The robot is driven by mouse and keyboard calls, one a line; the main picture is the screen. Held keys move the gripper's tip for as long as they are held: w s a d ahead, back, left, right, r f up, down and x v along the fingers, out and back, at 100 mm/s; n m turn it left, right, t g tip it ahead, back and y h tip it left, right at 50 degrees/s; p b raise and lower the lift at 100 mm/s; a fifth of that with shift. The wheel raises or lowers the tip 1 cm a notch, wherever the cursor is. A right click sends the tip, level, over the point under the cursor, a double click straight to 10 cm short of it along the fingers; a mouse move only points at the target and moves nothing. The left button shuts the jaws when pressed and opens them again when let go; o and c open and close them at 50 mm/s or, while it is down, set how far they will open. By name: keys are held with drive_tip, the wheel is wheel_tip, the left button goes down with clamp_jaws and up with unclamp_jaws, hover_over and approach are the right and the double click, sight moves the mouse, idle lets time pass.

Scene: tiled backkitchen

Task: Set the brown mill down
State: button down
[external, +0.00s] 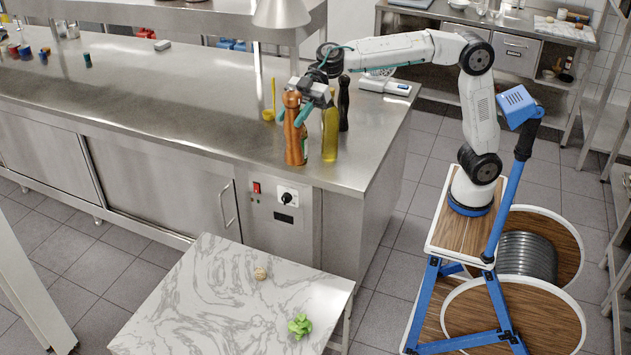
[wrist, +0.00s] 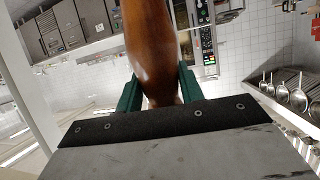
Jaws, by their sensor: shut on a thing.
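The brown mill (external: 295,143) is a tall, upright, glossy wooden mill at the front right of the steel counter. Its base is at or just above the counter top; I cannot tell whether it touches. My gripper (external: 293,114) is shut on the mill's upper part, with a green finger on each side. In the wrist view the mill's brown body (wrist: 150,45) stands between the green fingers of my gripper (wrist: 158,90), and its base is out of the picture.
An oil bottle (external: 330,135) stands close right of the mill, with a black mill (external: 343,105) behind it. A yellow utensil (external: 271,100) stands behind, and a scale (external: 385,86) lies back right. A marble table (external: 225,300) stands in front.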

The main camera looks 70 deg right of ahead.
wheel_tip(320, 180, down, 62)
drive_tip(key=shift+r, duration=0.15)
drive_tip(key=shift+a+f, duration=0.1)
drive_tip(key=shift+f, duration=0.1)
drive_tip(key=c, duration=1)
unclamp_jaws()
drive_tip(key=shift+o, duration=0.5)
drive_tip(key=shift+r, duration=0.1)
